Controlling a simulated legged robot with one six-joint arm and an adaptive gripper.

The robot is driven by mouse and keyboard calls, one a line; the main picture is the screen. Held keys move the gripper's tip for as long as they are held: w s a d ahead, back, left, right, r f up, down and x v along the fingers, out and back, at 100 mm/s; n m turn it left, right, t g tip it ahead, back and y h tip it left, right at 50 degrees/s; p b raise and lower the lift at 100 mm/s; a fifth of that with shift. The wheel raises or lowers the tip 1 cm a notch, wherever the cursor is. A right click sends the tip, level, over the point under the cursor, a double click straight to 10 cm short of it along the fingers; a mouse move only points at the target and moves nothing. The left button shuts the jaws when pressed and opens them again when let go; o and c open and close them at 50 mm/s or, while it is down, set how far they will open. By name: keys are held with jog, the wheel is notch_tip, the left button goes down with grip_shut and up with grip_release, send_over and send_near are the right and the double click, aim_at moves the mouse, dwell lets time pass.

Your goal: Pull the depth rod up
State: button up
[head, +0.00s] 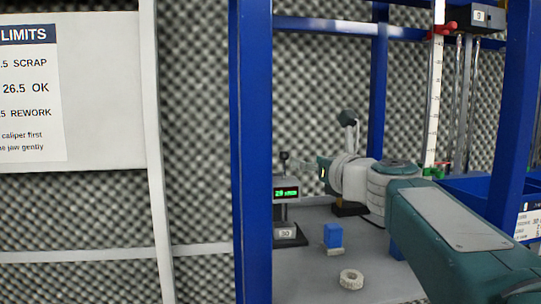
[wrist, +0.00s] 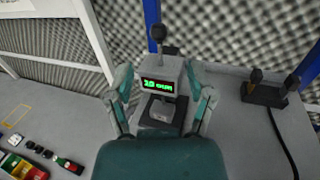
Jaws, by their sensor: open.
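The gauge (head: 286,193) is a small grey box with a green lit display, standing on a dark base labelled 30. It is near the middle of the wrist view (wrist: 160,88). A thin rod with a dark round knob (wrist: 158,33) rises from its top, and the knob also shows in the head view (head: 284,156). I take this as the depth rod. My gripper (wrist: 158,70) is open, its two fingers to the left and right of the gauge box in the wrist view. The knob appears beyond the fingertips, and nothing is held. I cannot tell whether the fingers touch the box.
A blue post (head: 251,150) stands left of the gauge. A blue block (head: 332,235) and a pale ring (head: 351,279) lie on the grey bench. Coloured items (wrist: 20,165) lie lower left.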

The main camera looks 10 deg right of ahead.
aim_at(287, 156)
jog(key=x, duration=1)
jog(key=shift+w+a+f, duration=0.1)
jog(key=shift+f, duration=0.05)
grip_shut()
